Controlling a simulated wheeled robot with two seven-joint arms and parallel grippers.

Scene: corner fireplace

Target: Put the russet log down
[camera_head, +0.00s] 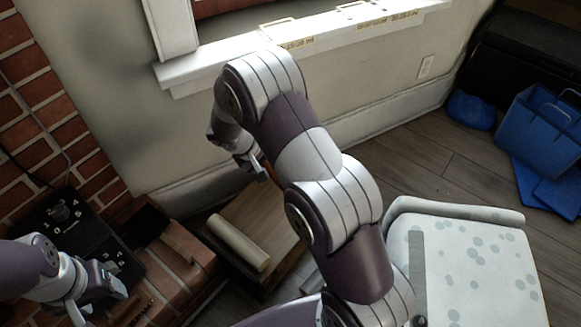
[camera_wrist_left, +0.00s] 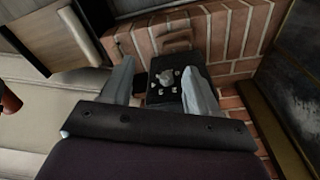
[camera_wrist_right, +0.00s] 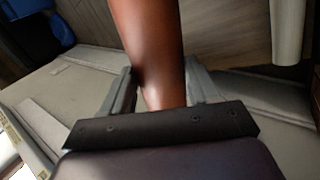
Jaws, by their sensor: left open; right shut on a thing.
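The russet log (camera_wrist_right: 150,45) is a smooth reddish-brown cylinder in the right wrist view. My right gripper (camera_wrist_right: 158,90) is shut on it near one end; its far end runs out of the top of the picture. In the head view my right arm hides nearly all of it. A reddish end (camera_wrist_left: 9,100) shows at the left edge of the left wrist view. My right gripper (camera_head: 258,168) is beyond the wooden-topped box in the head view. My left gripper (camera_head: 102,300) is open and empty at lower left, over the brick hearth.
A cream log (camera_head: 238,242) lies on a low wooden-topped box (camera_head: 262,212). A black plate (camera_head: 72,238) with small metal pieces sits on the brick hearth (camera_head: 180,258). A spotted white seat (camera_head: 470,265) is at right. A blue bin (camera_head: 540,130) stands farther back. A windowsill (camera_head: 300,42) runs behind.

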